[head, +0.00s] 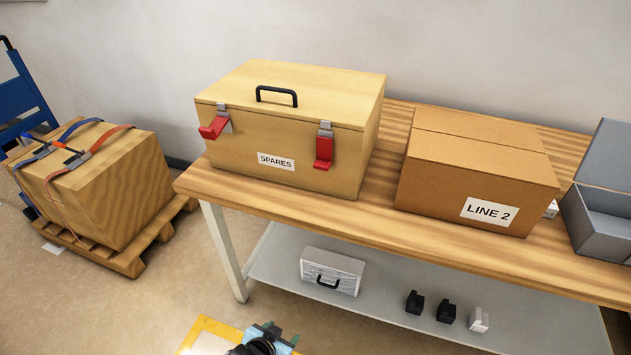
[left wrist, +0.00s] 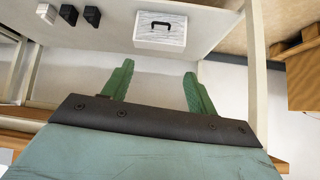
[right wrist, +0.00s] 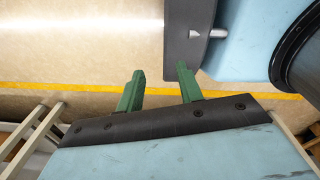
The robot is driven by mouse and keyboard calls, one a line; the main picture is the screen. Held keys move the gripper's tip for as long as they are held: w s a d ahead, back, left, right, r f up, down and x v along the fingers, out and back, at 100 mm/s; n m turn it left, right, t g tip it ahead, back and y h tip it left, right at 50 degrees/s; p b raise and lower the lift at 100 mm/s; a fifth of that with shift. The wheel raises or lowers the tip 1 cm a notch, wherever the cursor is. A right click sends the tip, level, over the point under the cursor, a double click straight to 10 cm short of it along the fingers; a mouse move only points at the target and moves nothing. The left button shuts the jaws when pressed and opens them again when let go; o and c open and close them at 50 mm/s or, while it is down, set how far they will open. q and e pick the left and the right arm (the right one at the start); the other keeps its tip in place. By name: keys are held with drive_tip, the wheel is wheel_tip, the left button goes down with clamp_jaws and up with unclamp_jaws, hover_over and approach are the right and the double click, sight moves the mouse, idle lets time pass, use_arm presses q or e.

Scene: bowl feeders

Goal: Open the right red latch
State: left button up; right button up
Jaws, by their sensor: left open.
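The wooden SPARES box (head: 235,140) sits on the bench with its lid down. Its right red latch (head: 324,152) lies flat against the front face below a grey catch. The left red latch (head: 213,128) is tilted outward from the face. My left gripper (head: 272,335) is low in front of the bench, well below the box. In the left wrist view its green fingers (left wrist: 156,82) are apart with nothing between them. My right gripper (right wrist: 160,74) shows only in the right wrist view, fingers apart and empty. The latches are in neither wrist view.
A LINE 2 carton (head: 480,170) stands right of the box, with a grey open box (head: 598,215) beyond it. The lower shelf (head: 400,300) holds a white case (head: 332,272) and small blocks. A strapped crate (head: 95,190) sits on a pallet at left.

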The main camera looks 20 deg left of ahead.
use_arm(q)
drive_tip(key=w+d+r+t+b, duration=0.1)
drive_tip(key=w+r+t+b, duration=0.25)
drive_tip(key=w+r, duration=0.8)
drive_tip(key=n+t+b, duration=0.2)
drive_tip(key=t, duration=0.4)
approach(320, 168)
use_arm(e)
drive_tip(key=w+d+f, duration=0.3)
drive_tip(key=d+f, duration=0.2)
drive_tip(key=f, duration=0.1)
use_arm(q)
drive_tip(key=w, duration=0.2)
drive_tip(key=w+b, duration=0.1)
drive_tip(key=w, duration=0.2)
drive_tip(key=w+b, duration=0.1)
drive_tip(key=w, duration=0.2)
drive_tip(key=shift+w+d+r, duration=0.1)
drive_tip(key=shift+w+d, duration=0.05)
drive_tip(key=shift+d, duration=0.1)
drive_tip(key=shift+w, duration=0.55)
use_arm(e)
drive_tip(key=w+a+r, duration=0.1)
drive_tip(key=w, duration=0.5)
drive_tip(key=shift+w+a+r+t+h, duration=0.15)
drive_tip(key=shift+a+r+t+h, duration=0.1)
drive_tip(key=shift+r+t+h, duration=0.1)
use_arm(q)
drive_tip(key=shift+c, duration=0.5)
clamp_jaws()
